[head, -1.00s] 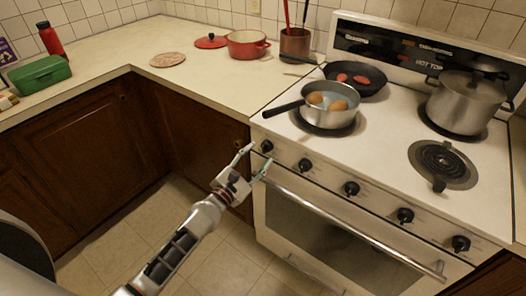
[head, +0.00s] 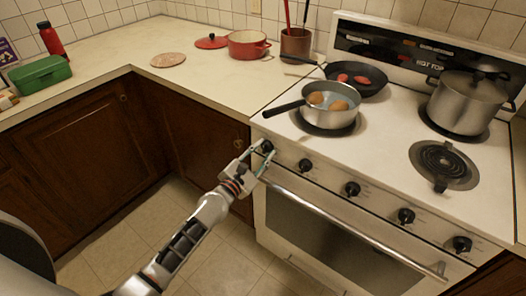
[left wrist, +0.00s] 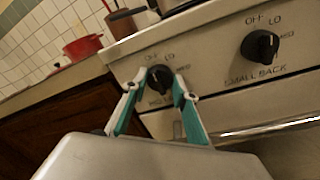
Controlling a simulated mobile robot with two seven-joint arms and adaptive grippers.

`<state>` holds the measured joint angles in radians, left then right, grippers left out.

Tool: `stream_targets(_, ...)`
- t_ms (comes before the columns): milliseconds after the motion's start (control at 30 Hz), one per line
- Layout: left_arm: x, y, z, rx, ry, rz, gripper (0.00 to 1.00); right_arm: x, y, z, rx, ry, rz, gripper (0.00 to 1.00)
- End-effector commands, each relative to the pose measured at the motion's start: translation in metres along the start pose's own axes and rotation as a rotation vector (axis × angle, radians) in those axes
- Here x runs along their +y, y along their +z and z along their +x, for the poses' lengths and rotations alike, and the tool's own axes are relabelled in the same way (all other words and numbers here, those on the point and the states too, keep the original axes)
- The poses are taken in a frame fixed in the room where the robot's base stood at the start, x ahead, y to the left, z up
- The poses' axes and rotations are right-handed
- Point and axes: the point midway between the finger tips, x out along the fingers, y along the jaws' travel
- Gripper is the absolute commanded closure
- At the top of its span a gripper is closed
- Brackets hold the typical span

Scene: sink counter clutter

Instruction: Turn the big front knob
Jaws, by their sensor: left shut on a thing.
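The leftmost black stove knob (head: 267,146) is on the oven's front panel. It also shows in the left wrist view (left wrist: 159,77), with OFF, LO and MED marked around it; the label below it is partly hidden by my fingers. My left gripper (head: 260,155) is shut on this knob, with one teal-lined finger on each side of it in the left wrist view (left wrist: 158,84). I cannot tell the knob's exact pointing. The neighbouring knob (left wrist: 260,46), labelled SMALL BACK, is to its right, clear of the fingers. My right gripper is not in view.
The oven door handle (head: 350,226) runs below the knobs. A saucepan (head: 328,117) with brown eggs stands on the front left burner, its handle pointing left above the gripped knob. A skillet (head: 372,88) and a steel pot (head: 460,105) stand behind. The floor in front is clear.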

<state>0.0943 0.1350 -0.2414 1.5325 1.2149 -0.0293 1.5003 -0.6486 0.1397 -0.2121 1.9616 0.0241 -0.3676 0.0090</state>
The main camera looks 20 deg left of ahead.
Motion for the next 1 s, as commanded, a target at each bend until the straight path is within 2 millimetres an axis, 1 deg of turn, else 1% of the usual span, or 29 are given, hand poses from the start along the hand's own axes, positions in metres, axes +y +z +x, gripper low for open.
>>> stream_targets(167, -0.0001, -0.0007, 0.0, -0.003, 0.003, 0.045, 0.94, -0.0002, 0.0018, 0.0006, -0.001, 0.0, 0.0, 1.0)
stream_targets(367, -0.0005, -0.0013, 0.0001, -0.013, 0.008, 0.164, 0.94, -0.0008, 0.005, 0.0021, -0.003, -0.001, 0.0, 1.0)
stream_targets(700, -0.0009, -0.0025, 0.0001, -0.036, 0.023, 0.475, 0.94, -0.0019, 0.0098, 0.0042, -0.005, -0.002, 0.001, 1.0)
stream_targets(1000, -0.0009, -0.0025, 0.0001, -0.059, 0.037, 0.758, 0.94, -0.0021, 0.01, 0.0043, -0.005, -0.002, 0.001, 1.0)
